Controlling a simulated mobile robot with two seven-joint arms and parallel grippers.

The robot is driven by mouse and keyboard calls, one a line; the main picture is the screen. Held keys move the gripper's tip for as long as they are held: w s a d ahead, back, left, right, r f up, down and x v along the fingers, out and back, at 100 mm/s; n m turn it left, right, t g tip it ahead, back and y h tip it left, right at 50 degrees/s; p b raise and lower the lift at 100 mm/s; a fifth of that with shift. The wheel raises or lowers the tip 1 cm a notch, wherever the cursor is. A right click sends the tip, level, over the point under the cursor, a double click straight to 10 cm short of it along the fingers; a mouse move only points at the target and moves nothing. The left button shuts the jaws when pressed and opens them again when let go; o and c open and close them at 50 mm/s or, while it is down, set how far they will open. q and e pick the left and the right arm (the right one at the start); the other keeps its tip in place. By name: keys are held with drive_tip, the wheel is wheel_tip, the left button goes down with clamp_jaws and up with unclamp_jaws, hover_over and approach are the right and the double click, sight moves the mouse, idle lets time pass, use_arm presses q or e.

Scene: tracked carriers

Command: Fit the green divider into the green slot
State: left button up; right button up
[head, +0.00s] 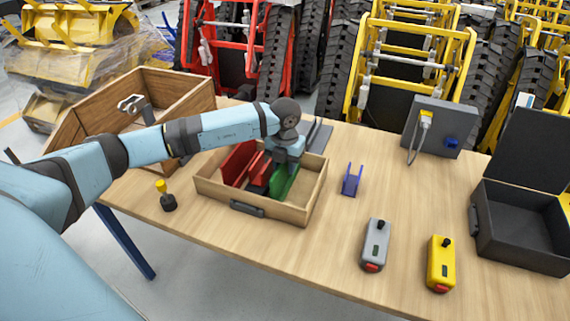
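The green divider (289,184) stands in the right part of the shallow wooden tray (245,199), running from front to back. My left gripper (283,165) points down into the tray, right at the top of the green divider. Its fingertips are too small and too covered to show whether they are shut on the divider. The green slot cannot be made out; the divider and gripper cover that part of the tray floor. Red dividers (238,162) stand to the left of the green one. My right gripper is not in view.
A large wooden crate (180,90) stands behind and left of the tray. A small black-and-yellow knob (167,197) is at the front left. A blue bracket (351,181), grey (375,245) and yellow (440,264) handheld units and an open black case (520,226) are to the right.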

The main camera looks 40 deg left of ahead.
use_arm(q)
wheel_tip(320, 180, up, 12)
drive_tip(key=shift+r+p, duration=0.2)
drive_tip(key=shift+p, duration=0.15)
idle(0.5)
drive_tip(key=shift+f, duration=0.1)
